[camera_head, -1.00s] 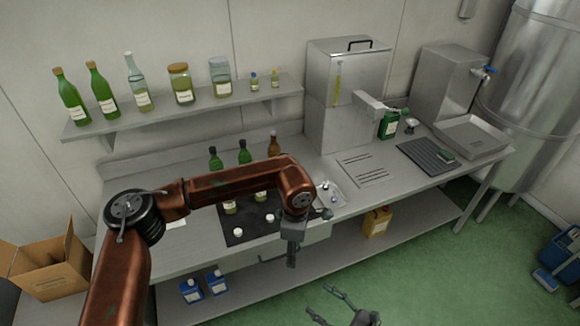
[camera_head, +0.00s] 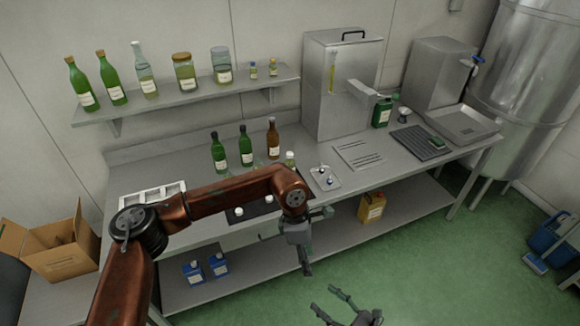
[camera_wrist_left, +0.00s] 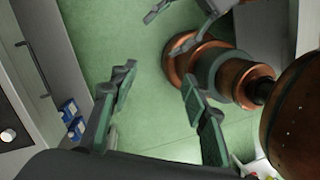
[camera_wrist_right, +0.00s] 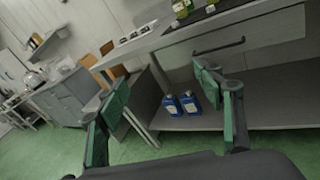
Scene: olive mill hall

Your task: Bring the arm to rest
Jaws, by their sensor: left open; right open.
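My left arm crosses the front of the workbench in the head view. Its gripper (camera_head: 295,248) is open and empty, over the bench's front edge and the green floor. In the left wrist view its two green-padded fingers (camera_wrist_left: 158,80) stand apart with only floor between them. My right gripper (camera_head: 325,300) is lower in the head view, over the floor in front of the bench. It is open and empty, its fingers (camera_wrist_right: 160,80) spread wide in the right wrist view. Part of the right gripper also shows at the top of the left wrist view (camera_wrist_left: 205,10).
The steel workbench (camera_head: 300,212) holds bottles (camera_head: 246,147), a white rack (camera_head: 152,195) and a small tray (camera_head: 325,178). A cardboard box (camera_head: 60,262) is at left.

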